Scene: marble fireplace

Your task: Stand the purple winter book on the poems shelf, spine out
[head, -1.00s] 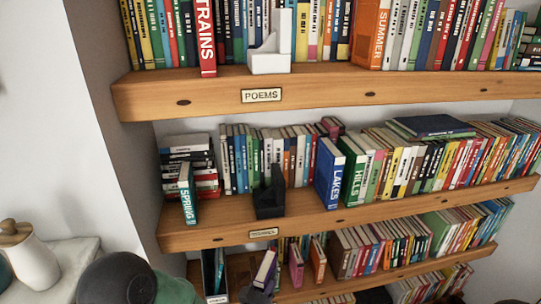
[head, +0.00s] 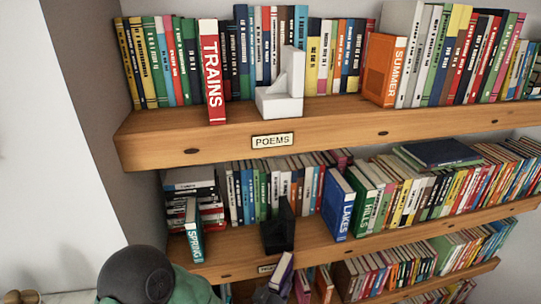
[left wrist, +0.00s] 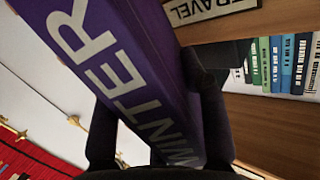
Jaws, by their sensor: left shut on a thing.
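The purple winter book (head: 283,271) is in my left gripper (head: 268,295), low in the head view by the edge of the middle shelf. In the left wrist view the book (left wrist: 140,75) is tilted, with WINTER in pale letters on its spine, between the two dark fingers (left wrist: 160,125). The poems shelf (head: 340,124) is the upper wooden shelf, with a POEMS label (head: 272,141) on its front. A white bookend (head: 285,97), the red TRAINS book (head: 212,72) and the orange SUMMER book (head: 384,70) stand there before a row of books. My right gripper is not in view.
The middle shelf holds a black bookend (head: 278,232), a SPRING book (head: 194,232), LAKES (head: 338,203) and HILLS (head: 365,205). A TRAVEL label (left wrist: 210,8) is close above the held book. Bare plank shows between TRAINS and the white bookend.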

